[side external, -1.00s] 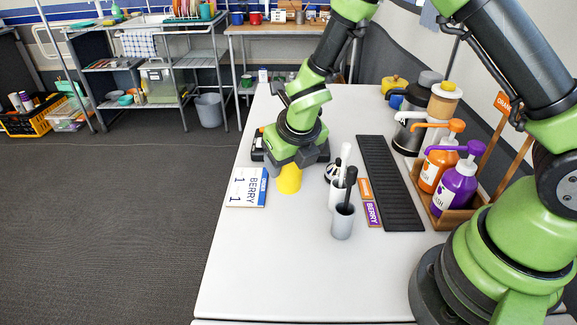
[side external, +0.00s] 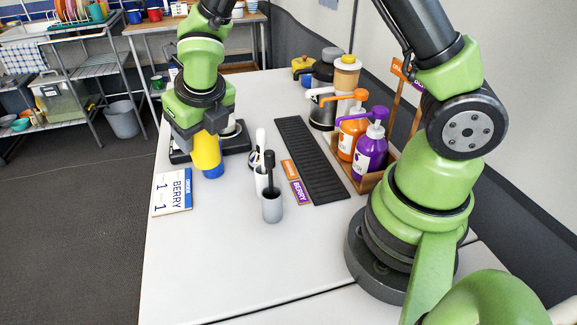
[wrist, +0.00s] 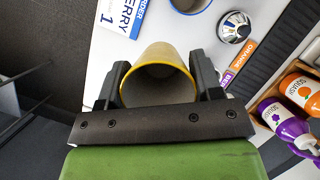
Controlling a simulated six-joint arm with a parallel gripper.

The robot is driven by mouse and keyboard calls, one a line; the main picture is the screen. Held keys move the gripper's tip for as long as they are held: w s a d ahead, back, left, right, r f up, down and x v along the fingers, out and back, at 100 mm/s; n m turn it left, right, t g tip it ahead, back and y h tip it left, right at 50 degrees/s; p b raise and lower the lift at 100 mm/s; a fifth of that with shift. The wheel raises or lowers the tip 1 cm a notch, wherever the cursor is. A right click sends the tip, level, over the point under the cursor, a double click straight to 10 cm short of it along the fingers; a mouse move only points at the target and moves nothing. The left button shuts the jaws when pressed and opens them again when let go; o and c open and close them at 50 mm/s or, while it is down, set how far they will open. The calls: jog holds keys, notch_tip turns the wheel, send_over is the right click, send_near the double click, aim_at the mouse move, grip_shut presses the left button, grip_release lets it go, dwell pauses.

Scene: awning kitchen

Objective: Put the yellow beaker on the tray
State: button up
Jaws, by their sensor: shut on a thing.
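The yellow beaker (side external: 206,150) is in my gripper (side external: 203,138), upright or nearly so. In the wrist view, its yellow rim and grey inside (wrist: 158,82) sit between the two dark fingers of my gripper (wrist: 160,88), which is shut on it. A blue cup (side external: 213,172) shows just under the beaker in the side view; a blue-rimmed cup (wrist: 188,4) shows at the top of the wrist view. A dark flat base (side external: 179,156) with a silvery round part lies behind the gripper, partly hidden. I cannot tell whether it is the tray.
A BERRY 1 card (side external: 172,192) lies left of the beaker. Squash bottles (side external: 369,154) stand in a wooden caddy. The front table is clear.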

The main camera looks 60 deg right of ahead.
notch_tip(320, 180, up, 11)
jog(key=s+d+m+g, duration=0.5)
jog(key=s+d+m, duration=0.2)
jog(key=m, duration=0.9)
jog(key=s+d+m+g, duration=0.4)
jog(key=s+d+m, duration=0.25)
jog(key=m, duration=0.85)
jog(key=shift+y, duration=0.5)
jog(key=f, duration=1.9)
jog(key=shift+s+a, duration=0.2)
jog(key=shift+s+f, duration=0.1)
jog(key=shift+s, duration=0.1)
jog(key=shift+s+d, duration=0.15)
jog(key=shift+s, duration=0.8)
jog(key=shift+s+d, duration=0.1)
jog(key=shift+s, duration=0.8)
jog(key=shift+w+f, duration=0.1)
jog(key=shift+f, duration=0.45)
